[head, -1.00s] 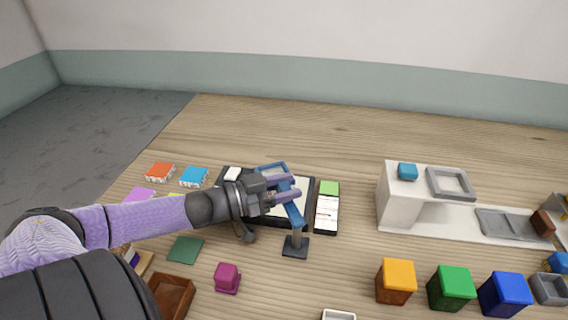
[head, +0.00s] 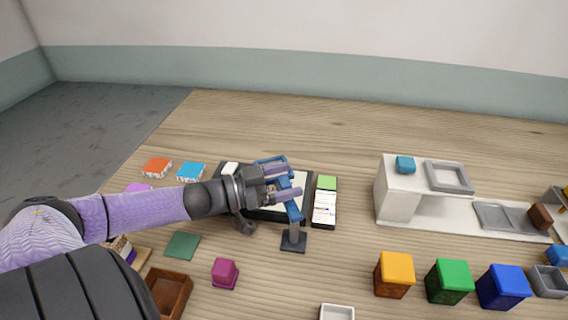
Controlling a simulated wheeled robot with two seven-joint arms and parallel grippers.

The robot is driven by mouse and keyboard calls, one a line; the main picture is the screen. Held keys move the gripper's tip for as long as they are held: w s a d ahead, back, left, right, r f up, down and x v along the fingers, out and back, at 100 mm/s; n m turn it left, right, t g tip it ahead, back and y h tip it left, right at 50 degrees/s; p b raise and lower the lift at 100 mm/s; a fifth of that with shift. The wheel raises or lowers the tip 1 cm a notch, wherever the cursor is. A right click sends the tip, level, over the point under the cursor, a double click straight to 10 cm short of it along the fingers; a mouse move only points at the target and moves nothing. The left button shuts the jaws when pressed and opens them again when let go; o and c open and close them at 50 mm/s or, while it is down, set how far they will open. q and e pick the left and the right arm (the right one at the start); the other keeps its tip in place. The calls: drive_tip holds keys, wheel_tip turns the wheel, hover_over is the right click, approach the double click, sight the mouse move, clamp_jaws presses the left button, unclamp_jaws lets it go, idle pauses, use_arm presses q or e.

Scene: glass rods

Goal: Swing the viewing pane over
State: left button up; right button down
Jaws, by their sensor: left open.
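The viewing pane is a blue frame (head: 293,209) on a swing arm, standing on a dark post with a square base (head: 294,243). It hangs above a black-edged tray (head: 306,187) with a white surface. My left gripper (head: 286,181) is open, its two purple fingers reaching right across the blue frame near its far end. Whether the fingers touch the frame cannot be told. The gripper hides part of the frame and much of the tray. My right gripper is not in view.
A white stand (head: 393,202) is farther right. Orange (head: 394,275), green (head: 448,282) and blue (head: 503,287) boxes stand front right. A magenta block (head: 225,273) and brown tray (head: 168,291) are in front.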

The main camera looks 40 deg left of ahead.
use_arm(q)
drive_tip(key=shift+s+a+r, duration=0.1)
drive_tip(key=shift+s+a, duration=0.05)
drive_tip(key=shift+s, duration=0.15)
drive_tip(key=p+v, duration=0.4)
drive_tip(key=v, duration=0.5)
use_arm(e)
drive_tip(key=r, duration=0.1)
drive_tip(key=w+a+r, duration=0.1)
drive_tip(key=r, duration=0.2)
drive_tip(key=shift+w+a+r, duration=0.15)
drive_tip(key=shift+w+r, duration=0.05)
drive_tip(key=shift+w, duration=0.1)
use_arm(q)
drive_tip(key=shift+s+a, duration=0.1)
drive_tip(key=shift+s, duration=0.05)
